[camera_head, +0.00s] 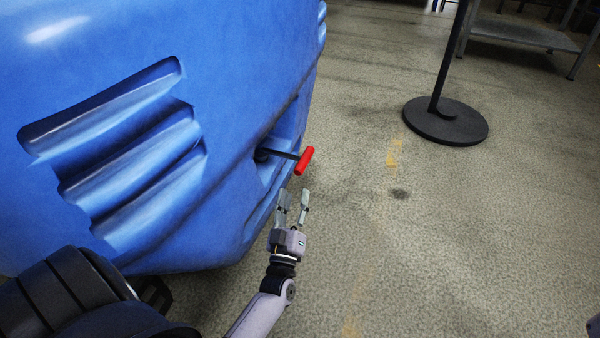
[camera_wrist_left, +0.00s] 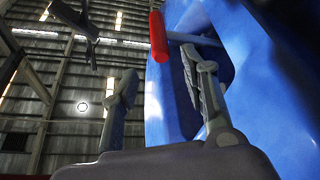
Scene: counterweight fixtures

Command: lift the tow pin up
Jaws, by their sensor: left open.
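The tow pin has a red handle (camera_head: 305,160) on a dark rod that sticks out of a recess in the blue body (camera_head: 240,60). In the left wrist view the red handle (camera_wrist_left: 158,37) and its grey rod show above and ahead of the fingers. My left gripper (camera_head: 293,200) is open and empty, just below the handle and apart from it. Its two fingers also show in the left wrist view (camera_wrist_left: 165,90), with the blue body close beside the right finger. My right gripper is not in view.
A black post on a round base (camera_head: 446,120) stands on the floor at the upper right. A grey metal table (camera_head: 525,35) is behind it. The speckled floor (camera_head: 450,230) to the right of the gripper is clear.

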